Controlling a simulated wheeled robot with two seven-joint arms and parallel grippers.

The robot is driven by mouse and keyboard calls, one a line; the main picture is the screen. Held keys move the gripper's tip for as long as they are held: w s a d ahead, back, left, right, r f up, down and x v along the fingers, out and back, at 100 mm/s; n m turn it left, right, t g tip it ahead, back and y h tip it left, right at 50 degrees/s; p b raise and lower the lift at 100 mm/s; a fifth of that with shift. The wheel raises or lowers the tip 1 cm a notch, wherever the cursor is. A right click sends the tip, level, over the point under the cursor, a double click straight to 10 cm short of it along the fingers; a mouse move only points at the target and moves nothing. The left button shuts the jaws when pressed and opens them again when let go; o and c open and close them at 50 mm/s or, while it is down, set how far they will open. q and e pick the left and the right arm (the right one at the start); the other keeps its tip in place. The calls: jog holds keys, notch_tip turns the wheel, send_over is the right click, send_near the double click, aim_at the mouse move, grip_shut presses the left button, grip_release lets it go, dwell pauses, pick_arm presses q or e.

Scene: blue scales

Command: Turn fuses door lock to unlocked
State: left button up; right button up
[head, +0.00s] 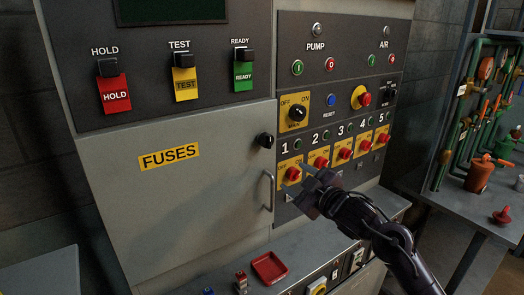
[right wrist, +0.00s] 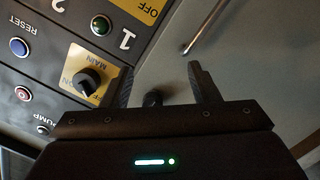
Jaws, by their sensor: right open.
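The grey fuses door (head: 190,200) is closed and carries a yellow FUSES label. Its lock is a small round black knob (head: 265,140) near the door's right edge, above a vertical metal handle (head: 268,190). My right gripper (head: 296,178) is in front of the panel, below and to the right of the knob in the head view. In the right wrist view it is open and empty; a black knob (right wrist: 152,98), seemingly the lock, shows between the finger bases, partly hidden by the gripper body. The handle (right wrist: 205,28) lies beyond the fingertips. I cannot read the lock's setting. My left gripper is not in view.
The MAIN switch (head: 297,112) and several numbered red switches sit right of the door; the MAIN knob (right wrist: 86,82) is close beside a finger in the wrist view. A ledge below holds a red tray (head: 269,267).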

aim_at(270, 143)
jog(key=s+a+r+n+y, duration=0.2)
jog(key=a+r, duration=0.1)
jog(key=r, duration=0.5)
jog(key=p+x, duration=0.2)
jog(key=x, duration=0.4)
jog(key=shift+w+a+r+p, duration=0.15)
jog(key=shift+w+p, duration=0.2)
jog(key=shift+w, duration=0.05)
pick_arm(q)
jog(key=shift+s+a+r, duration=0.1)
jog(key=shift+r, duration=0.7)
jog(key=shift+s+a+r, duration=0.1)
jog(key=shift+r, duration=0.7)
pick_arm(e)
jog(key=shift+w+a, duration=0.15)
jog(key=shift+w, duration=0.2)
jog(key=c, duration=1)
